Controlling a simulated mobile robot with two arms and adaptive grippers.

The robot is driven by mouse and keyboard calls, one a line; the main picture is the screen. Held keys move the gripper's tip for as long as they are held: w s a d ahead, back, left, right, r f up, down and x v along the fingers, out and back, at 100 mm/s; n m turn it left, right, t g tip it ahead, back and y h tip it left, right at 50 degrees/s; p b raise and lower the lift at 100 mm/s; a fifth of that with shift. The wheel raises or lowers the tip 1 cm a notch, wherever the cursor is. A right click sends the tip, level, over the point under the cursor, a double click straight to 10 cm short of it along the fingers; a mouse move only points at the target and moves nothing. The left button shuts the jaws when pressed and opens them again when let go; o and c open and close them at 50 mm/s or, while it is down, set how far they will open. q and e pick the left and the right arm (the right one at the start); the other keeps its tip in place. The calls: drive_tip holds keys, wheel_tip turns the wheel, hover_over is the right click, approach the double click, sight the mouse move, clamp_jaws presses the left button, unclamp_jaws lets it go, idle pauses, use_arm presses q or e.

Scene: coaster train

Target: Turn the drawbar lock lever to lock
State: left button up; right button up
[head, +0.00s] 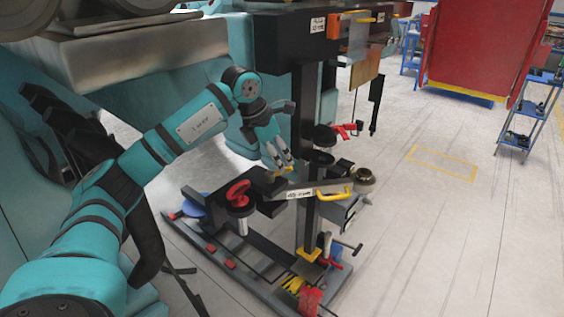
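My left gripper (279,158) points down over the dark coupling block (266,183) of the black stand. Its fingertips are at a small yellow part (286,171) on that block; I cannot tell whether they touch it or how far apart they are. A grey bar with a white label (300,194) runs to the right from the block and ends in a yellow handle (335,193). Which of these parts is the drawbar lock lever is not clear, as the label is too small to read. My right gripper is not in view.
A red handwheel (238,193) stands left of the block. A black post (306,110) rises behind it, with a red-handled part (346,129) on its right. The grey base frame (240,268) lies on the floor. Open floor (430,240) is to the right.

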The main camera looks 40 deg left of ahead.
use_arm(q)
drive_tip(key=shift+x, duration=1.4)
clamp_jaws()
